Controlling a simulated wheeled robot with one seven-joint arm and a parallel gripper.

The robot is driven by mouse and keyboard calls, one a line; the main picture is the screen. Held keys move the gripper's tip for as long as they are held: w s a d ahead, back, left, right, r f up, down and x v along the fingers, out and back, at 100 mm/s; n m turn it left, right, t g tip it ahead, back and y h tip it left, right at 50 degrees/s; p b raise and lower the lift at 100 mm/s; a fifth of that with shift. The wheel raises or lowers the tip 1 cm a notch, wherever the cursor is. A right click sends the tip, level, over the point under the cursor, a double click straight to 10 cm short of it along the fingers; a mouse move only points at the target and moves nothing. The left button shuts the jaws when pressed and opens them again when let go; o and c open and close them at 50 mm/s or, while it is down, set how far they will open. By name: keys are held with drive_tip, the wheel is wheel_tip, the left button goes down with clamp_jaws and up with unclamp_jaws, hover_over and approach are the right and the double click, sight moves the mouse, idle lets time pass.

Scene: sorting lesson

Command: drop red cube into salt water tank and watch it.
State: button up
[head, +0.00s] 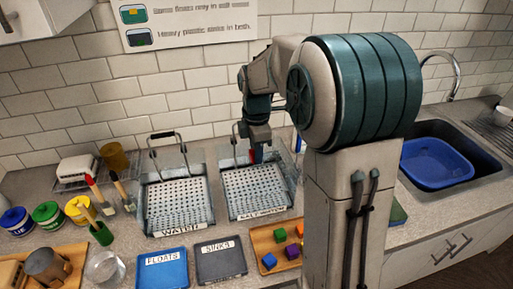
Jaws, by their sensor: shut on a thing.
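The salt water tank (262,213) is the right one of two clear tanks on the counter, with a perforated tray inside and a partly hidden label on its front. My gripper (257,156) is over the back part of this tank, pointing down. It is shut on the red cube (252,156), of which only a small red patch shows beside the fingers. The cube appears to be above the tray; its exact height is hard to tell. The other tank (178,231), labelled WATER, stands to the left with its own perforated tray and raised handle.
A blue FLOATS tray (162,284) and a dark SINKS tray (220,278) lie in front. A wooden tray (262,240) holds several coloured cubes. Paint jars (47,214) and brushes stand left. A sink with a blue basin (437,165) is right. My arm hides the middle right.

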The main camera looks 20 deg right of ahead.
wheel_tip(320, 180, down, 6)
drive_tip(key=b, duration=0.4)
drive_tip(key=shift+f, duration=0.25)
drive_tip(key=o, duration=1)
drive_tip(key=shift+r, duration=0.1)
wheel_tip(320, 180, up, 10)
drive_tip(key=p, duration=0.7)
